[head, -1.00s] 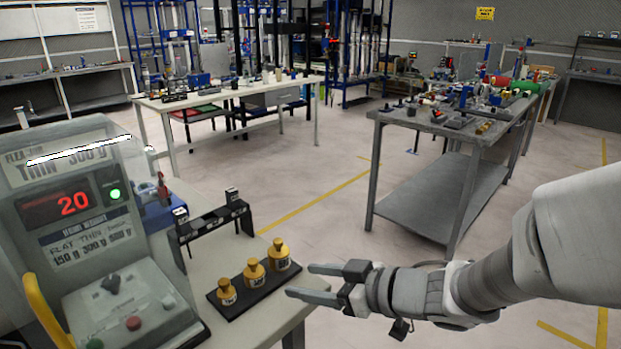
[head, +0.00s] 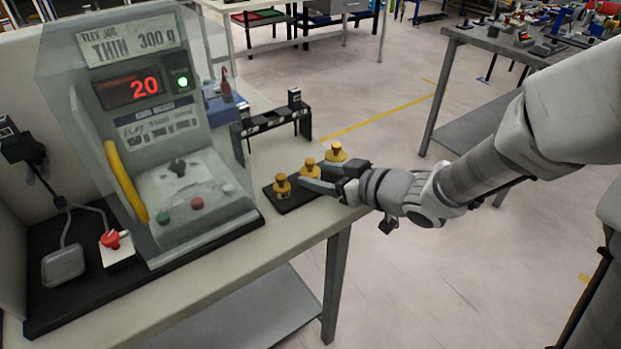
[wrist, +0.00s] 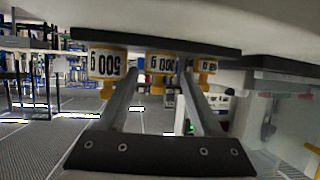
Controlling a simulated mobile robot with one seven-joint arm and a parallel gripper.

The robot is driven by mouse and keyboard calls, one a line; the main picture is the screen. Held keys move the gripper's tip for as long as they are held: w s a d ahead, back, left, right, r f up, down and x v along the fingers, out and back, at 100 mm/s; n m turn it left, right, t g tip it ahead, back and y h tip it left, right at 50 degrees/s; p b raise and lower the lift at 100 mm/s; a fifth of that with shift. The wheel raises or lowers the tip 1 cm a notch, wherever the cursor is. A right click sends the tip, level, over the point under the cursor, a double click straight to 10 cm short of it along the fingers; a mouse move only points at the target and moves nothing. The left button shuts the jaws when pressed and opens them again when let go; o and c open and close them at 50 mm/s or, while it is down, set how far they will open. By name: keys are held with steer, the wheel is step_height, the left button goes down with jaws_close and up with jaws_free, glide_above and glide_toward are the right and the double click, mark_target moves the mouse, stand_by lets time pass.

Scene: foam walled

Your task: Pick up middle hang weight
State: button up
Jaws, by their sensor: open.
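Three yellow hang weights stand in a row on a black tray (head: 289,205) on the bench: a left one (head: 283,184), a middle one (head: 311,169) and a right one (head: 337,153). My gripper (head: 318,178) is open, reaching in from the right at the middle weight. In the wrist view, which is upside down, the middle weight (wrist: 162,64) shows between my gripper's two fingertips (wrist: 160,76). The largest weight (wrist: 108,65) lies outside the left finger, and another weight (wrist: 207,78) outside the right finger. Whether a finger touches a weight cannot be told.
A display machine (head: 150,130) reading 20 stands left of the tray. A black rack (head: 272,122) stands just behind the weights. A red button box (head: 115,245) is at the far left.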

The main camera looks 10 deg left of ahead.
steer(key=shift+x, duration=0.95)
steer(key=shift+c, duration=0.2)
jaws_close()
